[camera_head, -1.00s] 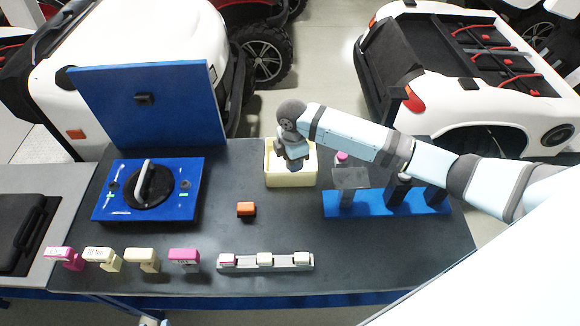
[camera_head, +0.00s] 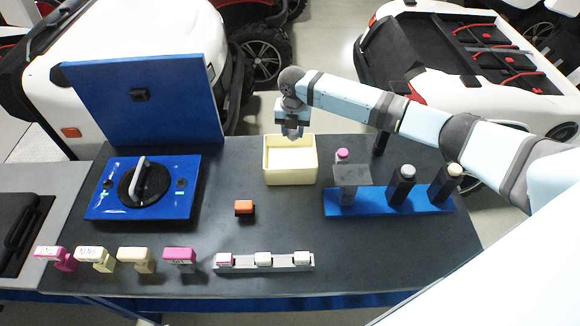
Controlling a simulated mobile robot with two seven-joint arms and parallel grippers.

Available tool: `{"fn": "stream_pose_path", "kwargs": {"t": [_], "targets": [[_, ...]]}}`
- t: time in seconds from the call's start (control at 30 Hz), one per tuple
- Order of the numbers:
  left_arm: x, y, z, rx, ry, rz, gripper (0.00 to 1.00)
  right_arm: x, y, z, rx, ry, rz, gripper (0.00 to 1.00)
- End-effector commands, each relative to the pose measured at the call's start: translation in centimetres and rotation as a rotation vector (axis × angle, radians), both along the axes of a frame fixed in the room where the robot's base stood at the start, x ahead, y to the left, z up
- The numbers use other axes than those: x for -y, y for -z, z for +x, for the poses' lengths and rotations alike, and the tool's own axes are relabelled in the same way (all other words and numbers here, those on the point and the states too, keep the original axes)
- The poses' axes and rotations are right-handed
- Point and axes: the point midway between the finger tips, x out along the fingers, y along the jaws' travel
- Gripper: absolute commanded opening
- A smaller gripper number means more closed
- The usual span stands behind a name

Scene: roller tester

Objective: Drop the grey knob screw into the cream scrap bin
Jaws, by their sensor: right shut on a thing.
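The cream scrap bin (camera_head: 290,181) stands at the back middle of the dark table, open at the top. The part of its inside that shows looks empty. My right gripper (camera_head: 292,135) points down at the bin's back edge in the picture, seemingly above it. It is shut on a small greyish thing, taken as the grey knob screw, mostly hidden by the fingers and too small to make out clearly. My left gripper is not in view.
A blue rack (camera_head: 372,207) with dark posts and coloured caps stands right of the bin. A blue panel with a round dial (camera_head: 145,183) lies left. An orange block (camera_head: 244,207) sits in front. Several small blocks and a grey strip (camera_head: 264,264) line the front.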

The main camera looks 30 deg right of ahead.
Motion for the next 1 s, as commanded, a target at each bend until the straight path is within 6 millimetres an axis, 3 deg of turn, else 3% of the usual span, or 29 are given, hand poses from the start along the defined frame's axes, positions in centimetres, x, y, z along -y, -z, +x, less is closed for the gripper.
{"fn": "stream_pose_path", "kwargs": {"t": [0.03, 0.2, 0.57, 0.6, 0.7, 1.0], "targets": [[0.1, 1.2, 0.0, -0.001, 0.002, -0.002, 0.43, 0.0, 1.3, 0.0, 0.000, 0.000, 0.000, 0.00], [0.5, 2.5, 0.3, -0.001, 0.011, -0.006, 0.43, 0.0, 3.0, 0.0, 0.000, 0.000, 0.000, 0.00], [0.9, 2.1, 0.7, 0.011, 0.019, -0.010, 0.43, 0.0, 3.3, 0.0, 0.000, 0.001, 0.000, 0.00], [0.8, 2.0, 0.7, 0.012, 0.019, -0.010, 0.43, 0.0, 3.3, 0.0, 0.000, 0.001, 0.000, 0.43], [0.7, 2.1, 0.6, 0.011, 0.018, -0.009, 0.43, 0.0, 3.3, 0.0, 0.000, 0.001, 0.000, 0.66], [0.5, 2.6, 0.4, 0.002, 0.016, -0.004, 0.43, 0.0, 3.2, 0.0, 0.000, 0.001, 0.000, 0.66]]}}
